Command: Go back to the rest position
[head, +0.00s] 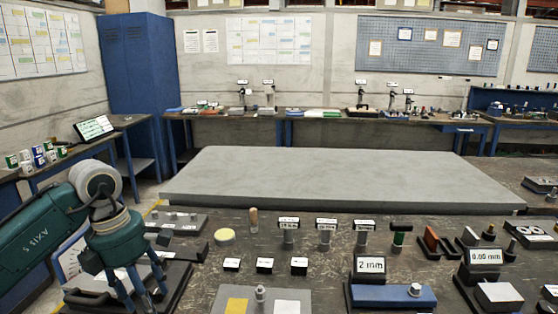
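My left arm comes in from the left edge in the head view, teal with a grey wrist joint. My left gripper (130,290) points down at the lower left, over the left end of the near bench. Its finger links are visible, but the tips blend into dark items below them, so I cannot tell how far apart they are. I see nothing clearly held in it. My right arm and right gripper are not in view.
The near workbench (335,275) holds labelled blocks, a blue block with a "2 mm" sign (370,265), a yellow-topped disc (225,236) and a wooden peg (254,220). A bare grey slab (330,175) lies behind it. A blue cabinet (140,85) stands at back left.

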